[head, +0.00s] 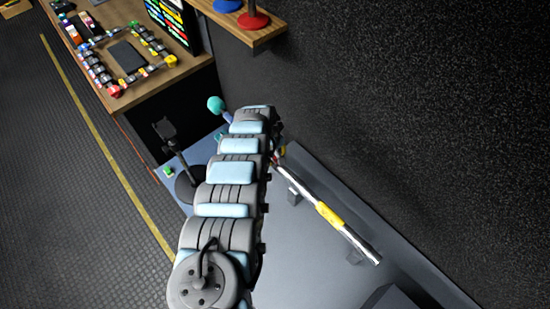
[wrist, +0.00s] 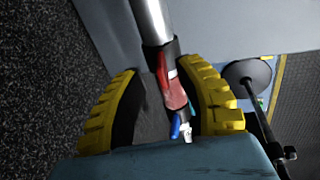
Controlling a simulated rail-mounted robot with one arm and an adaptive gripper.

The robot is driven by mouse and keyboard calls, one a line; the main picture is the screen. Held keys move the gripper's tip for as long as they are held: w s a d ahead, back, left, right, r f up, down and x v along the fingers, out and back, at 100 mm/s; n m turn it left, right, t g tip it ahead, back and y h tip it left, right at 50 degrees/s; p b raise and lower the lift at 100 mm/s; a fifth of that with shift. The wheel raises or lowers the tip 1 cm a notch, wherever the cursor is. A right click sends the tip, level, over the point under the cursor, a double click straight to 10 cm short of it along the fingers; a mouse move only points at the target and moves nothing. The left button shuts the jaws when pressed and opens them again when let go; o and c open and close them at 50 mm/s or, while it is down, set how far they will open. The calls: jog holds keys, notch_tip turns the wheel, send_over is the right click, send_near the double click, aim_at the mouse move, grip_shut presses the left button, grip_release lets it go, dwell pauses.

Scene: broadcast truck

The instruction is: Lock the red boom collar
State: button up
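The silver boom pole (head: 300,183) lies slanted on stands along the wall-side bench in the head view, with a yellow collar (head: 329,214) partway along it. A bit of red shows on it beside my arm, mostly hidden. In the wrist view the pole (wrist: 152,22) comes down from the top into a dark section with the red collar (wrist: 173,90). My gripper (wrist: 159,68) is open, its yellow-backed fingers on either side of the red collar. The right finger is close to the red part; I cannot tell whether it touches. A blue part (wrist: 176,126) shows below the collar.
A black stand with a round base (head: 187,186) is left of my arm; its disc (wrist: 247,76) shows right of the gripper. A teal ball (head: 215,103) is near the arm's far end. A wooden control desk (head: 140,80) stands at upper left. The dark wall is close on the right.

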jog(key=shift+d+f, duration=0.1)
jog(key=shift+f, duration=0.65)
grip_shut()
